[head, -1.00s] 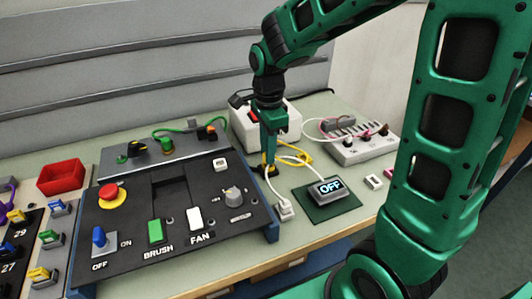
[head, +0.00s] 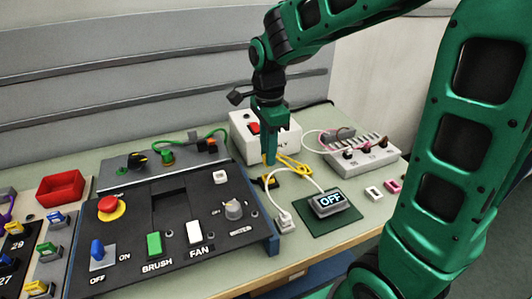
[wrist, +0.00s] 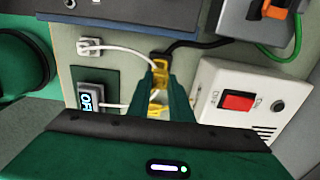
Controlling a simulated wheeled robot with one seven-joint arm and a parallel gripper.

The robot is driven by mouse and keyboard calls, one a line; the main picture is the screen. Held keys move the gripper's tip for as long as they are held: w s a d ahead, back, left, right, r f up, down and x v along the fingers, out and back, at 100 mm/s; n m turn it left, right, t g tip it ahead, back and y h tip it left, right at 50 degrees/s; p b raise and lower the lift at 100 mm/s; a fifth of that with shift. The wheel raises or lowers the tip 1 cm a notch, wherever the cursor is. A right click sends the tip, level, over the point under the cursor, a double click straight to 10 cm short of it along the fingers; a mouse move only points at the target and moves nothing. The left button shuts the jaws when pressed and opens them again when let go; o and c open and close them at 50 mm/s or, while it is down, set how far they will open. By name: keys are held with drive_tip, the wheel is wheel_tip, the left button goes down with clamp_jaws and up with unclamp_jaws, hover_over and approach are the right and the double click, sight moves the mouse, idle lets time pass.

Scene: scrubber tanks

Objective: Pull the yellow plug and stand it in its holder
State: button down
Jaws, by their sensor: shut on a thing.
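My gripper (head: 270,157) points down over the table in the head view, in front of the white box. It is shut on the yellow plug (head: 270,172), whose lower part shows below the fingertips. In the wrist view the plug (wrist: 159,72) shows between the fingers (wrist: 165,88). A black socket piece (head: 262,183) with a black cable (wrist: 200,44) lies directly under it; I cannot tell whether plug and socket still touch. I cannot single out the plug's holder with certainty.
A white box with a red switch (wrist: 238,102) stands close to the gripper. An OFF display (head: 331,203) on a green mat and a white plug (head: 286,221) stand in front. A dark control panel (head: 175,220) fills the left.

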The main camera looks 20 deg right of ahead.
drive_tip(key=shift+r, duration=0.1)
idle(0.3)
drive_tip(key=d, duration=1.2)
idle(0.3)
drive_tip(key=shift+f, duration=2.3)
drive_tip(key=shift+f, duration=0.1)
drive_tip(key=shift+f, duration=0.9)
